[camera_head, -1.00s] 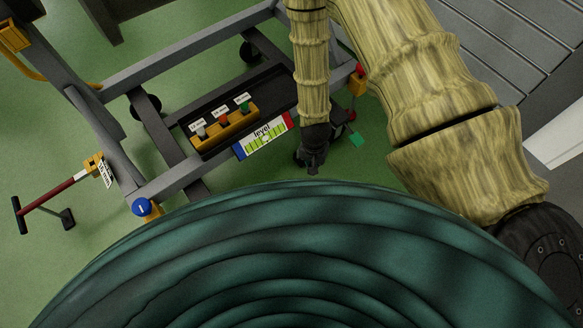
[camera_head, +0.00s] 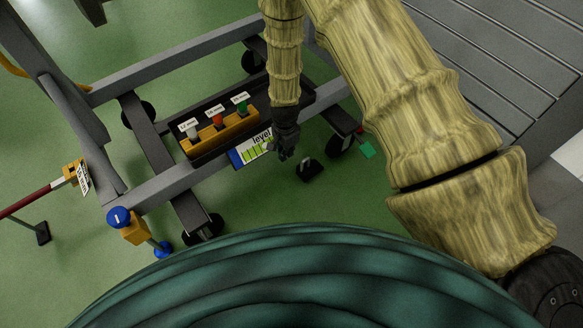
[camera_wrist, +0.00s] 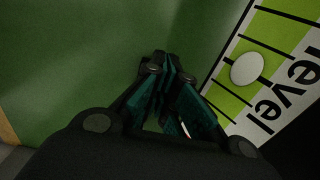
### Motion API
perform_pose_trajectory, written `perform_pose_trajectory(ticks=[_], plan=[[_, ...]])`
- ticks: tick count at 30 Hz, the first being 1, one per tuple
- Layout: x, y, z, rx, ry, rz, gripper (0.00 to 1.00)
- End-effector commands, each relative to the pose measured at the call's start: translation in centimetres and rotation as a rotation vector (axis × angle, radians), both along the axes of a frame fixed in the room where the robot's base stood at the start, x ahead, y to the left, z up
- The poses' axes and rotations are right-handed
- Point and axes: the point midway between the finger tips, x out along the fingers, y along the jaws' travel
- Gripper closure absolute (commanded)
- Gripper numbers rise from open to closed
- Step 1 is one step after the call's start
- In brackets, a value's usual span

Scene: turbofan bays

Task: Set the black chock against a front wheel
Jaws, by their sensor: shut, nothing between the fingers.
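The black chock (camera_head: 309,171) sits on the green floor in the head view, with a small grey handle on top. It stands a little apart from the front wheel (camera_head: 341,147) to its upper right. Another front wheel (camera_head: 205,229) shows at the lower left, under the near corner of the grey frame. My gripper (camera_head: 284,152) hangs up and left of the chock in the picture, in front of the level sign's right end. In the wrist view my gripper (camera_wrist: 165,65) has its fingers together and empty over green floor. The chock is not visible there.
The level sign (camera_head: 253,149) is on the cart's front beam (camera_head: 170,185); it also shows close at the right of the wrist view (camera_wrist: 270,70). An orange block with coloured pegs (camera_head: 218,120) sits behind it. A red-handled bar (camera_head: 30,200) is at left.

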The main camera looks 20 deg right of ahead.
Motion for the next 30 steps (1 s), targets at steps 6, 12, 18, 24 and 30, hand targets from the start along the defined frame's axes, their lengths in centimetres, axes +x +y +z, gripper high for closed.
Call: perform_pose_trajectory(ticks=[6,12,18,24,30], plan=[[-0.1,0.0,-3.3,0.000,0.001,0.002,1.00],[-0.2,0.0,-6.7,0.000,0.002,0.001,1.00],[-0.2,0.0,-10.0,-0.001,0.002,0.003,1.00],[-0.1,0.0,-13.3,0.000,0.001,0.001,1.00],[-0.1,0.0,-16.6,0.000,0.001,0.003,1.00]])
